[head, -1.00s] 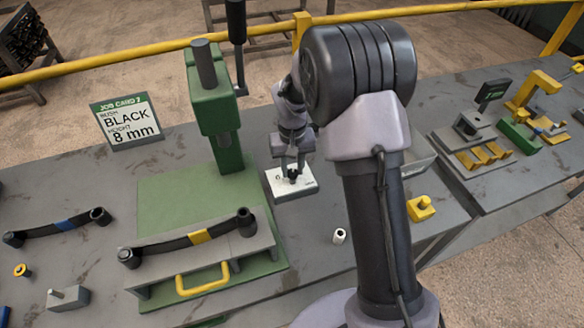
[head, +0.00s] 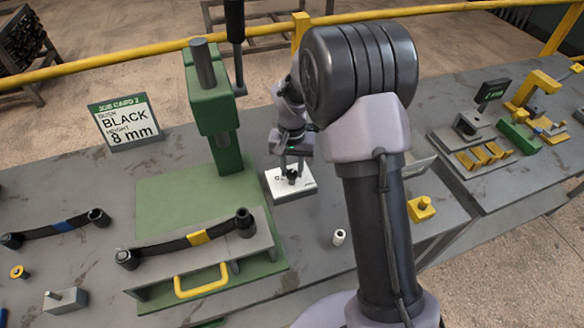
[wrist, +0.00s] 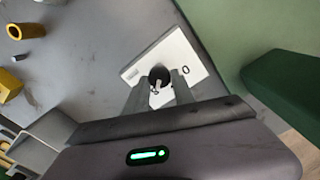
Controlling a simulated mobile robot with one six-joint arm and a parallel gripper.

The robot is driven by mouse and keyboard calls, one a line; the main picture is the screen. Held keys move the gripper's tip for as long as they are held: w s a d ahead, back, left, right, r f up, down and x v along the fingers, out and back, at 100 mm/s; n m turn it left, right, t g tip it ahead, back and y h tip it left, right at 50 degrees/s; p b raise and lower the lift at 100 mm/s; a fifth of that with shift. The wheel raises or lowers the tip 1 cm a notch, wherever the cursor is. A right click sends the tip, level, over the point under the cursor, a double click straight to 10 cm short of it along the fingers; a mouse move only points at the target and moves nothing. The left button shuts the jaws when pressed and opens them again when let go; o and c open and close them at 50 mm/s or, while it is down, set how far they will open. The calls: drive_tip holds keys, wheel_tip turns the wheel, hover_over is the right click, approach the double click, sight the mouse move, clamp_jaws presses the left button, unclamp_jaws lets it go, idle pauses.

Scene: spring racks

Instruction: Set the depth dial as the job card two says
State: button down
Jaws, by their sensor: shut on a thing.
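The depth dial is a white plate (head: 280,181) with a black knob (head: 292,174), beside the green press. My gripper (head: 291,166) is down at the knob. In the wrist view the black knob (wrist: 159,76) sits between my two fingertips, which are shut on it; a small pale pointer shows at its near side. Marks on the white plate (wrist: 190,55) are too small to read surely. The job card (head: 124,123) stands upright at the back left and reads "JOB CARD 2", bush "BLACK", height "8 mm".
The green press (head: 213,100) stands just left of the dial. A spring with a yellow band (head: 198,237) lies on the press's front fixture. A white bush (head: 339,237) and a yellow block (head: 421,208) are to the right.

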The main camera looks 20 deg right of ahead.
sight(292, 172)
drive_tip(key=c, duration=1.1)
unclamp_jaws()
drive_tip(key=shift+o, duration=0.2)
wheel_tip(292, 172, up, 17)
drive_tip(key=p, duration=0.5)
drive_tip(key=shift+r, duration=0.2)
